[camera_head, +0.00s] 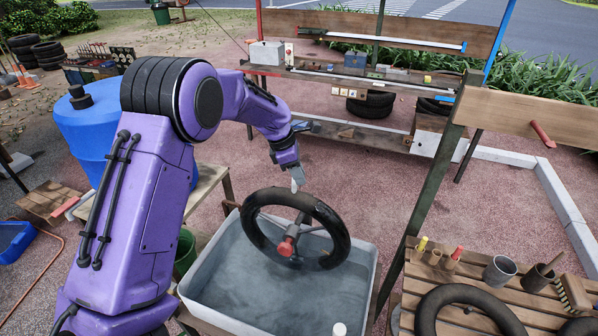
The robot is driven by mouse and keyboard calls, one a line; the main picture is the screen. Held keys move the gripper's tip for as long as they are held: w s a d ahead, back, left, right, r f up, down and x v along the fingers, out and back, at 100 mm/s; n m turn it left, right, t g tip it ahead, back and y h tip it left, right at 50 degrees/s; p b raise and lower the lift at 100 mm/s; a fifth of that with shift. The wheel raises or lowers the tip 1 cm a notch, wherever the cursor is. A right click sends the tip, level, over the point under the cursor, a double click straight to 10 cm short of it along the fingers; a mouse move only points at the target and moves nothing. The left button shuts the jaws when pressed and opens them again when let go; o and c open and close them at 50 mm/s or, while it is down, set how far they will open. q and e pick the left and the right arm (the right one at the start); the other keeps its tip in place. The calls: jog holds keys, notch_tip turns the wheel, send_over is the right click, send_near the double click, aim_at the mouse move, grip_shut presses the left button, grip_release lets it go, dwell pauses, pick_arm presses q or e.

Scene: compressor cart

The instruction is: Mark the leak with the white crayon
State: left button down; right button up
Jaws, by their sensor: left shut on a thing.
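My left gripper (287,160) is above the far rim of the grey tub, pointing down. It is shut on the white crayon (297,178), whose pale tip points down just above the top of a black ring-shaped tube or tyre (335,222). I cannot tell whether the crayon touches the ring. The ring stands tilted in the water-filled tub (208,276), with a red knob (286,247) and thin spokes at its middle. No leak or bubbles can be made out. My right gripper is not in view.
A slatted wooden table (412,300) at the right holds another black ring (432,306), a metal cup (499,270) and crayon-like sticks. A green post (432,195) stands between tub and table. A blue barrel (82,135) is at the left. A workbench (340,78) stands behind.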

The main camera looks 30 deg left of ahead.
pick_arm(q)
jog(key=shift+s, duration=0.25)
jog(key=shift+w+a, duration=0.15)
jog(key=shift+w, duration=0.6)
jog(key=shift+w+f, duration=0.1)
jog(key=shift+w, duration=0.15)
jog(key=shift+s+f, duration=0.1)
jog(key=shift+s, duration=0.5)
jog(key=shift+s+d, duration=0.2)
jog(key=shift+s, duration=0.2)
jog(key=shift+r, duration=0.2)
notch_tip(320, 180, up, 7)
jog(key=shift+d, duration=0.2)
dwell(0.7)
